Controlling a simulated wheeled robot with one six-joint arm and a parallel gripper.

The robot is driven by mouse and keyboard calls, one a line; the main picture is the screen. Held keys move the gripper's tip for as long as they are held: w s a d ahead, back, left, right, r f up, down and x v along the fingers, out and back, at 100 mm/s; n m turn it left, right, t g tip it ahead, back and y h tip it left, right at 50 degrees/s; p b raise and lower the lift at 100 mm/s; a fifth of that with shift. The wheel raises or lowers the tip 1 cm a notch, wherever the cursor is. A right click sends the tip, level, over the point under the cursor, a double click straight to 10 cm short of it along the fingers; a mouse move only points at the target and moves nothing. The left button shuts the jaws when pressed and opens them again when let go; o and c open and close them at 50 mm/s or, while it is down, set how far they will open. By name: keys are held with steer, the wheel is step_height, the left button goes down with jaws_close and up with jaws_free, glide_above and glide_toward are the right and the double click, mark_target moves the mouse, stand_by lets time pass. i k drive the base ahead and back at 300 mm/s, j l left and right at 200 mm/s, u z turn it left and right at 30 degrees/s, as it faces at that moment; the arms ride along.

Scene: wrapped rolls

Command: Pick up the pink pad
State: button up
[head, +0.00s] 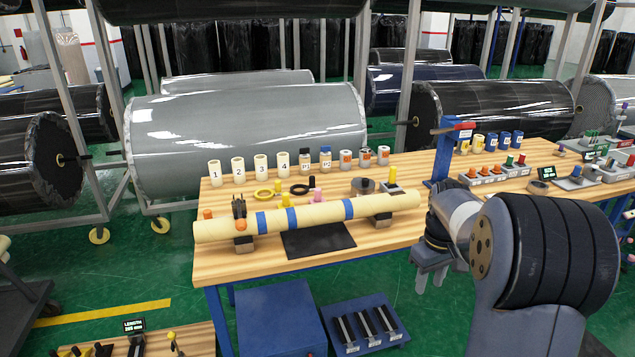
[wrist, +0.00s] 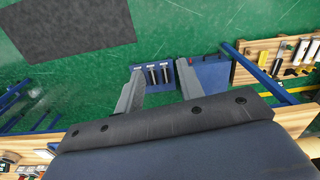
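A small pink thing (head: 316,195), likely the pink pad, stands on the wooden workbench (head: 270,262) just behind a long cream roll (head: 305,216). The roll hides its lower part, and its exact shape is too small to tell. A smaller pink spot shows just above it. My gripper (head: 431,284) hangs in front of the bench's front edge, to the right of the pink thing and apart from it. In the wrist view my gripper (wrist: 158,72) has its two fingers spread with nothing between them. The pink thing does not show in the wrist view.
The cream roll with blue bands lies across supports along the bench front, beside a black mat (head: 318,240). Numbered cream cylinders (head: 238,170) stand behind. A blue post (head: 441,155) rises near my arm. A blue box (head: 280,318) and blue tray (head: 365,325) sit below.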

mark_target(319, 198)
steer(key=i+u, duration=0.2)
steer(key=i, duration=0.3)
steer(key=i+l+u, duration=0.25)
steer(key=i, duration=0.2)
steer(key=i+l+u, duration=0.2)
steer(key=i, duration=0.3)
steer(key=i+l+u, duration=0.25)
steer(key=i, duration=0.2)
